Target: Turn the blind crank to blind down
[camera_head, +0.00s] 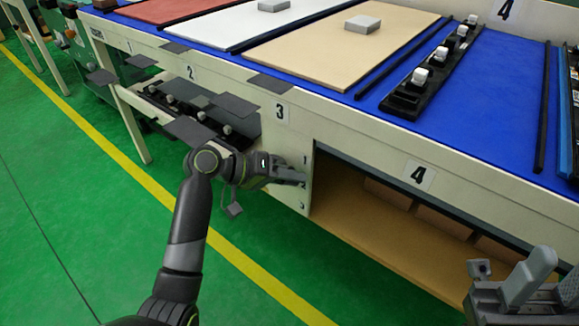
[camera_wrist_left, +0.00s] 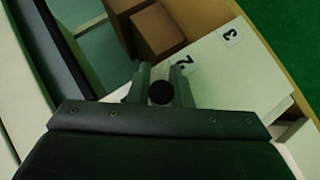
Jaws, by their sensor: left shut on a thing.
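My left gripper (camera_head: 290,176) is at the pale end panel below the table edge, beside the printed numbers 1, 2 and 3. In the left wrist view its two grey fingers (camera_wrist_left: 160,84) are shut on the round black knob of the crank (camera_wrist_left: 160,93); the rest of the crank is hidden. In the head view the gripper covers the crank. The bay (camera_head: 400,238) right of the panel is open at the front, with a dark strip along its top edge. I cannot make out the blind itself. My right gripper (camera_head: 545,276) is empty and open at the lower right.
The long table (camera_head: 540,75) has a blue top with boards, grey blocks and a black rack. Dark flaps (camera_head: 232,104) stick out along its front edge. Brown boxes (camera_head: 388,193) stand inside the bay. The green floor in front is clear.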

